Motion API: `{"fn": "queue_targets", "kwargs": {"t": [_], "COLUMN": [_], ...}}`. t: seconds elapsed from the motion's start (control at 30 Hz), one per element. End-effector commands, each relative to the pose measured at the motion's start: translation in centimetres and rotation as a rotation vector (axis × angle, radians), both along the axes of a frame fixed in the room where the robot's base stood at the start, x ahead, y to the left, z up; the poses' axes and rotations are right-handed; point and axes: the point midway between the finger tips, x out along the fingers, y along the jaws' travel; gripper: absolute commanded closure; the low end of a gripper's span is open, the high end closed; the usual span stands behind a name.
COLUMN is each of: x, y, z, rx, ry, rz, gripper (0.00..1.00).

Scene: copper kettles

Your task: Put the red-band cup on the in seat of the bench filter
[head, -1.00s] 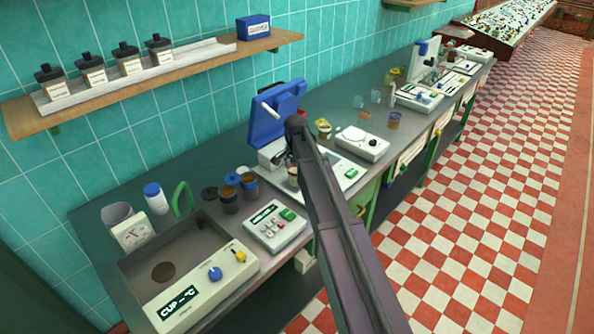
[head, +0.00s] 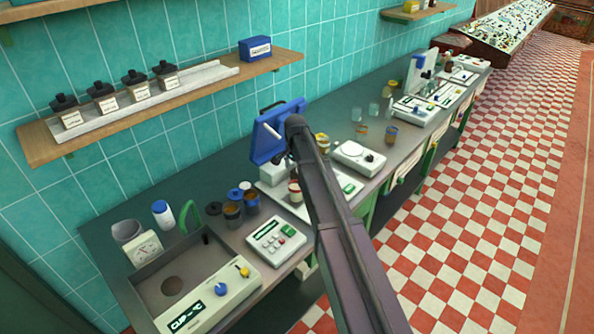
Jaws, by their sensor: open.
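My arm reaches up to the blue-lidded bench device (head: 272,174). My gripper (head: 284,159) is open at the arm's far end, mostly hidden by the wrist and the blue lid. A small cup with a reddish band (head: 294,188) stands on the device's pale base, just below the gripper and partly behind my arm; it looks like the red-band cup, but its band is small. Gripper and cup look apart. I cannot tell which device is the bench filter, and no seat marking is readable.
A keypad unit (head: 275,237) and a sink-like bath unit (head: 200,290) are at front left. A bottle shelf (head: 150,100) overhangs.

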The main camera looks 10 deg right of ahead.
Motion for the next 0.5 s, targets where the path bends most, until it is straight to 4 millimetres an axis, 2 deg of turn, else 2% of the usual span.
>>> {"fn": "queue_targets", "kwargs": {"t": [0.03,0.2,0.5], "x": [0.0,0.0,0.0], "y": [0.0,0.0,0.0], "z": [0.9,2.0,2.7], "rx": [0.000,0.000,0.000], "ry": [0.000,0.000,0.000], "rz": [0.000,0.000,0.000], "gripper": [0.00,0.00,0.00]}}
